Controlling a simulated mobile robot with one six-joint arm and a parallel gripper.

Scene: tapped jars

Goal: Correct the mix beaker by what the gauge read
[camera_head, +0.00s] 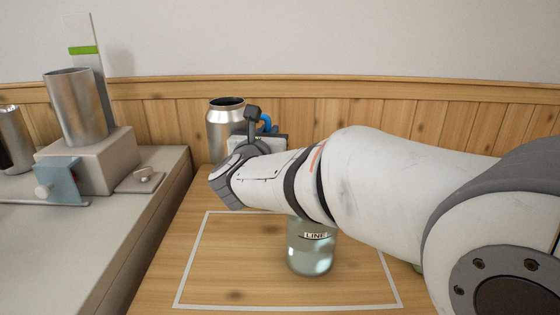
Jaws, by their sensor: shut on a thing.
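A clear glass beaker (310,252) marked "LINE" stands upright on the wooden top, inside a white outline. It holds pale liquid, and my arm covers its upper part. At the left, an upright plate with a green band (83,50) rises behind a metal cup (76,108) on a grey block. A silver metal jar (226,120) with a dark open mouth stands upright behind my wrist. My gripper (262,142) is at this jar's right side, shut on it as far as I can see. A blue part (265,122) shows there. The fingertips are hidden.
A blue-grey valve block (60,180) with a round knob and a small lever plate (140,180) sit on the grey counter (95,240). Another metal vessel (14,138) is cut by the left edge. Inside the white outline (190,260), the left part is clear.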

